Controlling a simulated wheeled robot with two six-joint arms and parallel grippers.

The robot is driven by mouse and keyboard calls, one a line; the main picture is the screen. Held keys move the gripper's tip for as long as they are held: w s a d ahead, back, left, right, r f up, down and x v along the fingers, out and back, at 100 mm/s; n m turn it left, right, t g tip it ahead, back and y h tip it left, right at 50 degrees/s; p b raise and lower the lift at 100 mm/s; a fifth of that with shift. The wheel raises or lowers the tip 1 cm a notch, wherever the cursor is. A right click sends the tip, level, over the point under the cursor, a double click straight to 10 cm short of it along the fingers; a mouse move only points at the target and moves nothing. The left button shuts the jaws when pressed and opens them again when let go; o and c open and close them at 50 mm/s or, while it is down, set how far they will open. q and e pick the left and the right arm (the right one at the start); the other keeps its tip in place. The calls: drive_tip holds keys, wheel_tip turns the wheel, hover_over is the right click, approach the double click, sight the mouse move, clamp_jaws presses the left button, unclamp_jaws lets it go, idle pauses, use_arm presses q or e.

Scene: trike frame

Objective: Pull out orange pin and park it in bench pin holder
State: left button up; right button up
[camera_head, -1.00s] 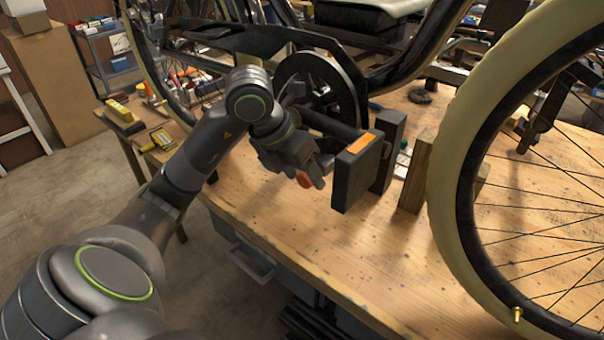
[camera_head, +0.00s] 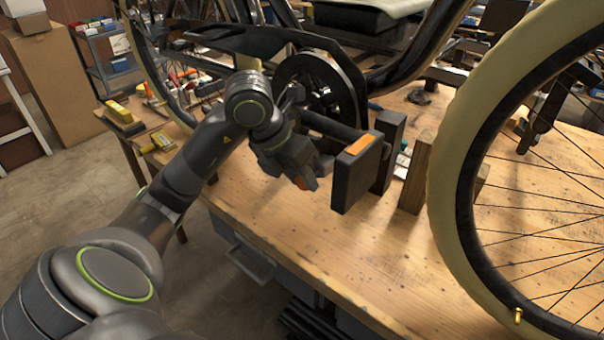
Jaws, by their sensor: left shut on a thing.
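My left gripper (camera_head: 306,181) is shut on the orange pin (camera_head: 301,183). Only a small part of the pin's orange end shows between the fingers. The gripper is just left of a dark block with an orange top patch (camera_head: 358,145), which stands at the end of a dark bar by the trike's chainring. I cannot tell whether the pin is still in a hole or free. I cannot make out the bench pin holder for certain. My right gripper is not in view.
The wooden bench (camera_head: 290,235) is clear in front of the block. A wooden post (camera_head: 415,178) and the large cream-tyred wheel (camera_head: 448,160) stand to the right. The trike's dark chainring (camera_head: 312,92) is behind the gripper.

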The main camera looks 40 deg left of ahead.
use_arm(q)
drive_tip(key=shift+s+a+f+p, duration=0.15)
drive_tip(key=shift+s, duration=1.15)
drive_tip(key=shift+s+a+f+p, duration=0.1)
drive_tip(key=shift+s+p, duration=0.05)
drive_tip(key=shift+s, duration=1.1)
